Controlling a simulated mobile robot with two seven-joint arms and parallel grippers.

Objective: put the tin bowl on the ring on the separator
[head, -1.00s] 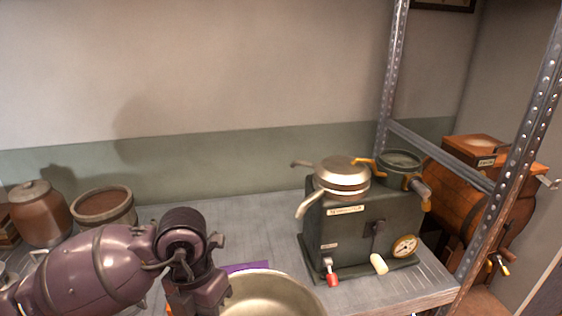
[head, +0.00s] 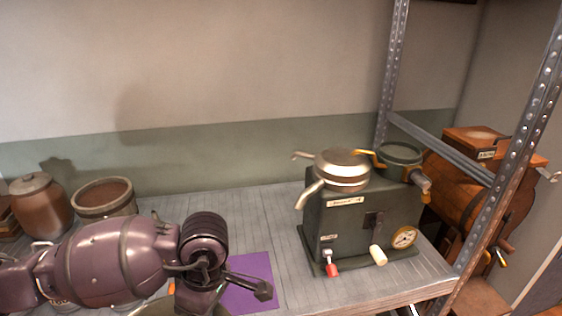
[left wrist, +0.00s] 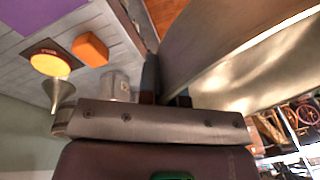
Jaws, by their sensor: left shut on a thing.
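The separator (head: 365,232) is a dark green box with a red-tipped lever, a pale knob and a dial, at the right of the shelf. A round tin vessel with spouts (head: 342,170) sits on its top left. A dark ring-shaped holder (head: 401,156) with an orange handle stands out at its top right and looks empty. My left gripper (left wrist: 165,98) is shut on the rim of the tin bowl (left wrist: 235,65), which fills the right of the left wrist view. In the head view the bowl is almost wholly out of frame. My right gripper is not in view.
A metal shelf post (head: 392,75) rises behind the separator, and another (head: 515,150) stands at its right. A purple mat (head: 250,280) lies left of the separator. A brown jar (head: 40,208) and a pot (head: 104,208) stand at the left.

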